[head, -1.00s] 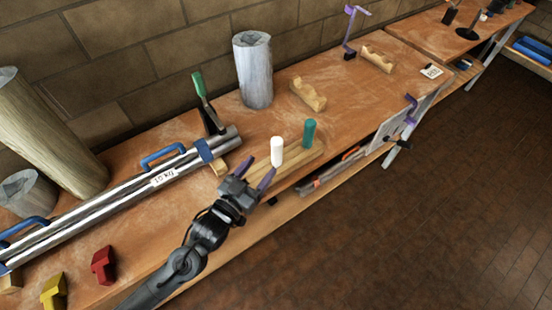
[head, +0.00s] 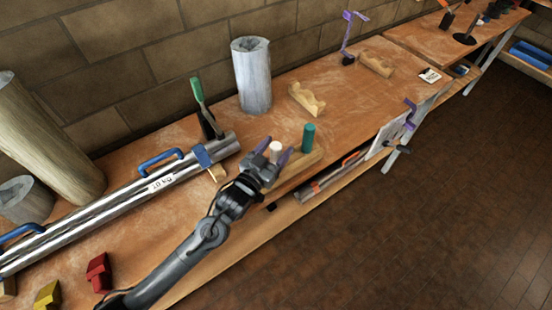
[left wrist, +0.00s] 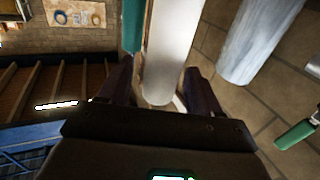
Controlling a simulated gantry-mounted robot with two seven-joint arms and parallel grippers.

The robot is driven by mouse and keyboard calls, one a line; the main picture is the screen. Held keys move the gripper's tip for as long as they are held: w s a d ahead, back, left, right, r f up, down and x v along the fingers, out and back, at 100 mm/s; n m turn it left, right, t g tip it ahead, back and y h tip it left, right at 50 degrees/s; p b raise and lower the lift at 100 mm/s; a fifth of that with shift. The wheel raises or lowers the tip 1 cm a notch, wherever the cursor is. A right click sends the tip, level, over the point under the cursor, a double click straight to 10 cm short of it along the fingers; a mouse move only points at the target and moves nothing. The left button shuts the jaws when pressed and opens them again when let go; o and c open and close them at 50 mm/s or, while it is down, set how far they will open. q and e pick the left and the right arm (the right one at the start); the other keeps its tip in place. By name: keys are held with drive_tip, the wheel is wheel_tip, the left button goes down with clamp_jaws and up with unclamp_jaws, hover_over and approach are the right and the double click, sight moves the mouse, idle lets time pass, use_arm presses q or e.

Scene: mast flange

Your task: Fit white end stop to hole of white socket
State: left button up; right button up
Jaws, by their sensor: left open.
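A white cylinder (head: 276,147), likely the white end stop, stands over a light wooden block near the bench's front edge. My left gripper (head: 275,150) is open, with its purple fingers on either side of the cylinder. The left wrist view shows the white cylinder (left wrist: 170,50) between the two dark fingers of the gripper (left wrist: 160,68). I cannot tell whether either finger touches it. A green cylinder (head: 309,137) stands just to its right on the same block. I cannot make out a white socket. My right gripper is not in view.
Long metal bars with blue handles (head: 161,161) lie left of the gripper, near a green-handled clamp (head: 197,91). A grey cylinder (head: 252,80) and a wooden cradle (head: 307,98) stand behind. Red (head: 98,272) and yellow (head: 48,295) blocks lie front left.

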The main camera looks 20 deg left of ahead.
use_arm(q)
clamp_jaws()
idle(0.4)
